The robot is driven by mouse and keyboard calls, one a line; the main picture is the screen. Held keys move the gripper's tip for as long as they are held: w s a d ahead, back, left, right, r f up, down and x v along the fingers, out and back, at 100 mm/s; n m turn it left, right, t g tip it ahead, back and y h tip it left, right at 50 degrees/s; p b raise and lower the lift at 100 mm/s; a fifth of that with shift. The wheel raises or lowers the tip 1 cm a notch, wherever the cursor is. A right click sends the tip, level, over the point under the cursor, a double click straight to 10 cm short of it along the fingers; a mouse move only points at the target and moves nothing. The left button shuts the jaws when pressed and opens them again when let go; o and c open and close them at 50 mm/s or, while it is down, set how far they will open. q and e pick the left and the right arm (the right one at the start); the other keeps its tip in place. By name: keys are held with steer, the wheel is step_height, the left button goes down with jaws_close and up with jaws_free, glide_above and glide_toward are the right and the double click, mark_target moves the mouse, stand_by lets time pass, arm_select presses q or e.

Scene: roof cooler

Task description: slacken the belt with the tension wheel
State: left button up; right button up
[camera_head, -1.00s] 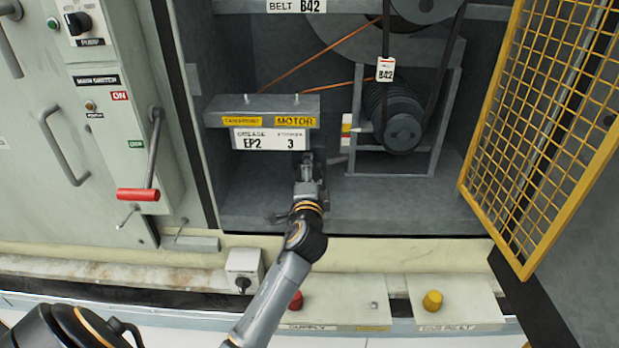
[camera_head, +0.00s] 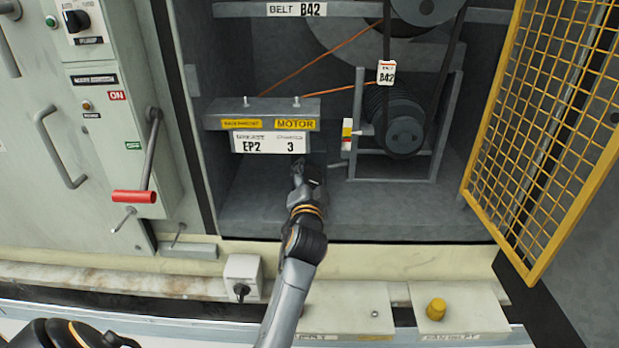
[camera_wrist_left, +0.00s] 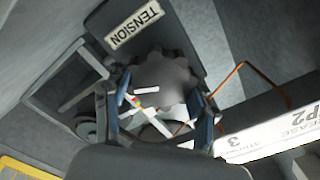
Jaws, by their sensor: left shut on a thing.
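The tension wheel (camera_wrist_left: 165,80) is a dark grey scalloped knob with a white mark, below the TENSION label (camera_wrist_left: 136,24) in the left wrist view. My left gripper (camera_wrist_left: 160,112) has its fingers on both sides of the wheel and is shut on it. In the head view my left gripper (camera_head: 303,172) is low in the cabinet, below the EP2 label, and hides the wheel. My right gripper is not in view.
The yellow mesh door (camera_head: 545,140) stands open at the right. A grey panel with a red-handled lever (camera_head: 134,197) is at the left. The MOTOR shelf (camera_head: 265,108) hangs above my gripper.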

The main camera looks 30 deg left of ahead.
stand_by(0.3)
arm_select(q)
steer(key=o, duration=1.2)
steer(key=shift+c, duration=0.2)
